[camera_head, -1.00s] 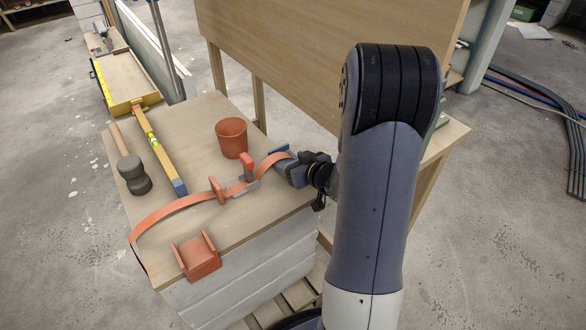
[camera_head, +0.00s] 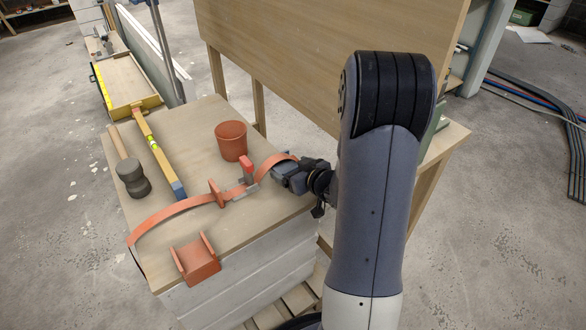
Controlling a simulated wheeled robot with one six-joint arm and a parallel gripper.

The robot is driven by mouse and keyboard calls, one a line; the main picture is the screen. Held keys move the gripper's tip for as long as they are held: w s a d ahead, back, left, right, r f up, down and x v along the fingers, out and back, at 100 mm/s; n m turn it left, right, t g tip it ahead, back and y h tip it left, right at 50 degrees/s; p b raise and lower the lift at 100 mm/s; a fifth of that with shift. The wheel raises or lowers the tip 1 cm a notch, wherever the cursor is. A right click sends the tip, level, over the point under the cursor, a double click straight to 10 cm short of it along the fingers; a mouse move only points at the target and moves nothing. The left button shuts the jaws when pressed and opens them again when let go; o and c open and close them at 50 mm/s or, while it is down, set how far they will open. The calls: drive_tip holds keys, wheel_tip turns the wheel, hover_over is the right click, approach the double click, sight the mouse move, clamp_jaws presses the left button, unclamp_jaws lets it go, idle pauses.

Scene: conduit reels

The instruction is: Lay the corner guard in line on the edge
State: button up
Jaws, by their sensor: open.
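An orange corner guard (camera_head: 197,262) with two raised side ribs sits at the front edge of the board-topped stack (camera_head: 225,226), partly over the edge. An orange strap (camera_head: 170,214) runs across the top. Its left end goes down over the left front corner, to the left of the guard and apart from it. A ratchet buckle (camera_head: 243,187) with a red handle sits on the strap. My gripper (camera_head: 283,173) is open at the right side of the top, close to the strap's right part. It is well away from the guard. Whether it touches the strap is unclear.
An orange cup (camera_head: 231,141) stands behind the buckle. A mallet (camera_head: 131,174) and a yellow level (camera_head: 160,158) lie on the left of the top. A wooden panel (camera_head: 330,60) rises behind. The front middle of the top is clear.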

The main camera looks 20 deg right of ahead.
idle(0.3)
drive_tip(key=p+v, duration=0.3)
drive_tip(key=v, duration=0.7)
drive_tip(key=shift+s+r, duration=0.2)
drive_tip(key=shift+s, duration=0.2)
drive_tip(key=shift+w, duration=0.1)
drive_tip(key=b+x, duration=0.3)
drive_tip(key=x, duration=0.7)
drive_tip(key=shift+w+f, duration=0.3)
drive_tip(key=shift+f, duration=0.05)
drive_tip(key=shift+r, duration=0.15)
drive_tip(key=shift+r, duration=0.2)
